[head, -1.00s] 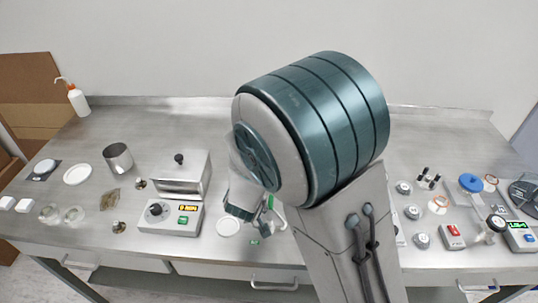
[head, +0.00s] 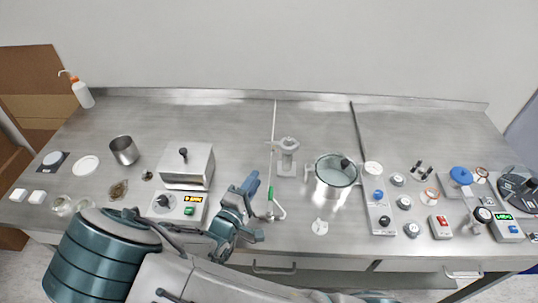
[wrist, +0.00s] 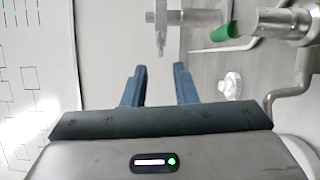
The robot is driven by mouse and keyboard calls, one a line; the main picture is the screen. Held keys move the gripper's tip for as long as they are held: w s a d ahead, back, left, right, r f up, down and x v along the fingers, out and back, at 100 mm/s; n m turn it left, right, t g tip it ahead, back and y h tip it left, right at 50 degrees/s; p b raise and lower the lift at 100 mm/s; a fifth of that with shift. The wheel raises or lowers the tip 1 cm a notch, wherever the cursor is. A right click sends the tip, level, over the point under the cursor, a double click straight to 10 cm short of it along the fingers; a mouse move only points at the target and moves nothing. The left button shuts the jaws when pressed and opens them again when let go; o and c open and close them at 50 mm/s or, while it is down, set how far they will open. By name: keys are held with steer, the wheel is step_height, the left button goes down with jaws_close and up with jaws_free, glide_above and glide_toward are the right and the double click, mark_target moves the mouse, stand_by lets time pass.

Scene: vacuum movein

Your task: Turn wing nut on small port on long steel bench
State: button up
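My gripper (head: 255,212) is open and empty above the bench, in front of a thin upright steel line with a green-handled valve. In the wrist view, the two blue fingers of the gripper (wrist: 160,70) are apart with nothing between them. A narrow grey metal piece (wrist: 160,28) lies just beyond the fingertips, apart from them; it may be the wing nut, but I cannot tell. The green handle (wrist: 226,32) is to its right, and it also shows in the head view (head: 270,193). The port itself is not clear in either view.
On the long steel bench (head: 225,120), a steel column (head: 287,157) and a glass-lidded chamber (head: 335,171) stand right of my gripper. A hotplate box (head: 187,165) with a controller (head: 180,207) is at left. A white knob (head: 320,226) lies near the front. The back is clear.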

mark_target(274, 150)
steer(key=p+x, duration=0.2)
steer(key=x, duration=0.8)
steer(key=shift+w, duration=0.25)
steer(key=shift+d, duration=0.15)
jaws_close()
